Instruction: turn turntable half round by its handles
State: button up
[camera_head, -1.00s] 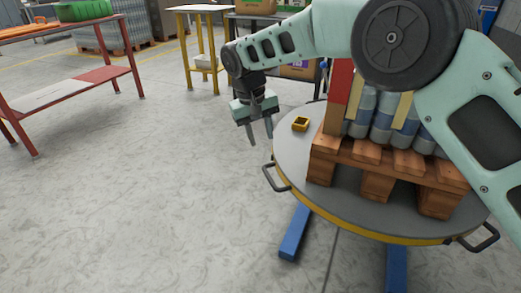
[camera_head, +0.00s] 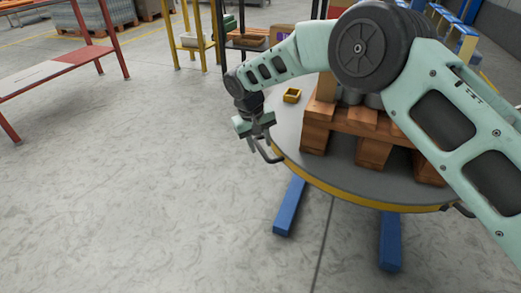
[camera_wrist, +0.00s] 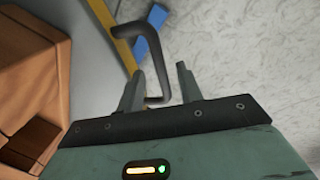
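The turntable (camera_head: 288,122) is a round grey plate with a yellow rim, standing on blue legs. It bears a wooden pallet (camera_head: 372,120) with a load mostly hidden behind my arm. A dark bent-bar handle (camera_head: 270,155) sticks out from its left rim. My gripper (camera_head: 260,141) is at this handle, pointing down. In the wrist view the handle (camera_wrist: 133,32) reaches out from the rim, and its end passes between the fingers of my open gripper (camera_wrist: 161,76). I cannot tell whether a finger touches it. A second handle (camera_head: 460,210) shows partly at the right rim, behind my arm.
A blue leg (camera_head: 289,207) sticks out below the rim. A red-framed table (camera_head: 62,68) and a yellow stand (camera_head: 190,40) are farther back. The floor at left is clear.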

jog(key=shift+w+d+f, duration=0.1)
jog(key=shift+d+f, duration=0.05)
jog(key=shift+f, duration=0.75)
grip_shut()
